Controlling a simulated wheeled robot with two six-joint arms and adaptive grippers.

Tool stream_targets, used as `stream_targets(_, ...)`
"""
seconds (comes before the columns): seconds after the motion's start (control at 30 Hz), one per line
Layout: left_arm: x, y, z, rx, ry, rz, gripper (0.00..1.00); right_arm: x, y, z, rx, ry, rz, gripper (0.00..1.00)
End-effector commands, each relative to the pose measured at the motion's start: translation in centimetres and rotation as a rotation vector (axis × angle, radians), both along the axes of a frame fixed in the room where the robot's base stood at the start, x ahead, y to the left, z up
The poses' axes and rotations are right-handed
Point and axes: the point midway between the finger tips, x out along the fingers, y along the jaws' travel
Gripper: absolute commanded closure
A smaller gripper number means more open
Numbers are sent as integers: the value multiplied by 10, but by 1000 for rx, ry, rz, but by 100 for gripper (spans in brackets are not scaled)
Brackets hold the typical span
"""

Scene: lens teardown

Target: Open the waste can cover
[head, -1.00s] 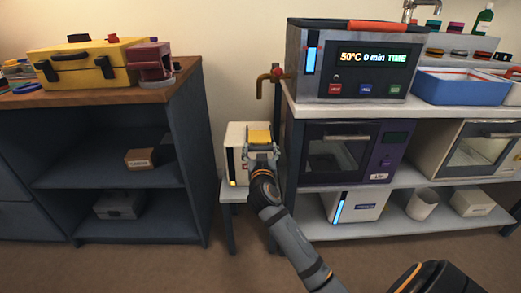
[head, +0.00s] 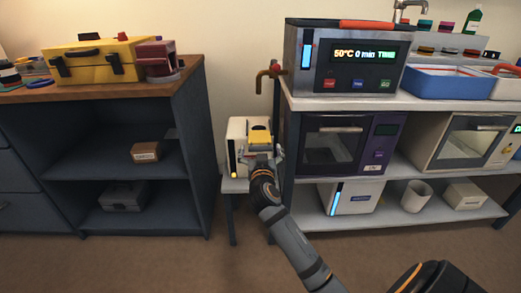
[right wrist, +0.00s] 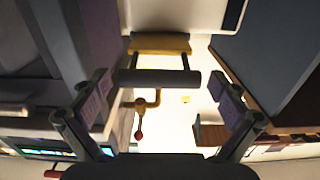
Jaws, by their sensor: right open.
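A white box-shaped can (head: 237,134) with a small yellow light stands on a low stand between the two shelf units; I take it as the waste can. A yellow plate (head: 260,136), apparently its cover, shows just above my right gripper (head: 262,152), which hides much of the can's front. In the right wrist view, which looks upside down, the yellow plate (right wrist: 160,43) carries a dark bar handle (right wrist: 160,78) on two posts. The bar lies ahead of the open, empty fingers of my right gripper (right wrist: 160,110), apparently untouched. My left gripper is out of view.
A purple-fronted oven (head: 335,145) and white shelves (head: 420,218) stand close on the right. A dark cabinet (head: 190,150) stands on the left. A brown pipe (head: 268,73) sticks out above the can. Floor in front is clear.

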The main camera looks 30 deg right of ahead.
Motion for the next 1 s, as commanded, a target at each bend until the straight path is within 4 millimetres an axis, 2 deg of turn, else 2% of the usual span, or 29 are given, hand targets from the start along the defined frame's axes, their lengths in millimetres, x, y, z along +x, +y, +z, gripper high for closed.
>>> stream_targets(0.17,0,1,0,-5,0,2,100,-9,6,-1,2,1,1,2)
stream_targets(0.4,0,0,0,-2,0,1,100,-48,30,-1,5,0,0,2)
stream_targets(0.53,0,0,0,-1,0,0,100,-61,38,-1,3,2,0,2)
stream_targets(1.0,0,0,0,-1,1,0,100,-64,39,0,0,0,0,2)
